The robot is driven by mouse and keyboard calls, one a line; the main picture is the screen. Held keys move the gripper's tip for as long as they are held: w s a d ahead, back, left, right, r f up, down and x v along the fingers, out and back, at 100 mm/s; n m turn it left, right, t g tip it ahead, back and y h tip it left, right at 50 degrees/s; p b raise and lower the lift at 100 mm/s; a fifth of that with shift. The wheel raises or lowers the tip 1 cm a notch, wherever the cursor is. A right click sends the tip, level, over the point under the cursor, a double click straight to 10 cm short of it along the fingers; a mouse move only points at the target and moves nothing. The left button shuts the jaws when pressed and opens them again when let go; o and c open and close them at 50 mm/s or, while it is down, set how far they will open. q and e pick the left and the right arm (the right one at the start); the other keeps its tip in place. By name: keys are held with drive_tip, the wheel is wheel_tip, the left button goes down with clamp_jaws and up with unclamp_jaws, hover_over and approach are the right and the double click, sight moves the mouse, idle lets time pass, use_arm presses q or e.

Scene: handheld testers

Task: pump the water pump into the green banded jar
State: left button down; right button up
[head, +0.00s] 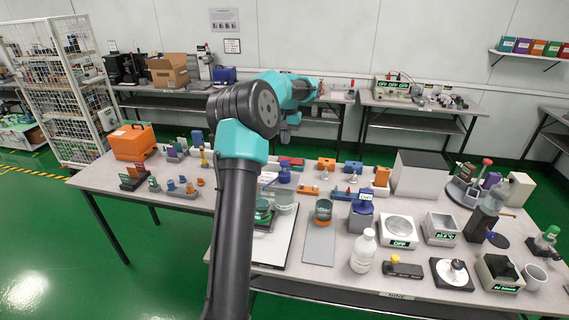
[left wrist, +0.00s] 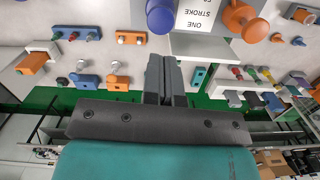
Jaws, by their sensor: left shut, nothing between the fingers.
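A clear container (head: 285,205) with a blue-purple top (head: 284,176) stands left of centre on the table; it looks like the water pump, but its label is not readable. A jar with a green band (head: 263,211) stands just left of it, partly hidden by my left arm. My left gripper (head: 284,135) is shut and empty, raised above the table beyond the pump. In the left wrist view, its fingers (left wrist: 166,78) are together, with a purple round knob (left wrist: 160,15) and a white "STROKE" label (left wrist: 198,14) near the top edge. My right gripper is not in view.
An orange-banded jar (head: 323,212) stands on a grey mat (head: 319,245). A blue labelled unit (head: 361,212), a white bottle (head: 363,252) and scales (head: 398,232) stand to the right. Small colourful parts crowd the table's back.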

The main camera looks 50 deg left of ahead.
sight(285, 161)
use_arm(q)
drive_tip(key=shift+s+d+f, duration=0.1)
drive_tip(key=shift+s+f, duration=0.05)
drive_tip(key=shift+f, duration=1.55)
drive_tip(key=shift+s+d+f, duration=0.1)
drive_tip(key=shift+f, duration=1.6)
drive_tip(key=shift+f, duration=0.15)
drive_tip(key=shift+f, duration=1.75)
drive_tip(key=shift+w+a+r, duration=0.3)
drive_tip(key=shift+w+a, duration=0.1)
drive_tip(key=shift+w, duration=0.25)
drive_tip(key=shift+w+a+r, duration=0.25)
drive_tip(key=shift+w+a, duration=0.15)
drive_tip(key=shift+w, duration=0.2)
drive_tip(key=shift+r, duration=0.1)
wheel_tip(285, 161, up, 17)
drive_tip(key=w+a, duration=0.1)
drive_tip(key=shift+w+r, duration=0.15)
drive_tip(key=shift+w, duration=0.1)
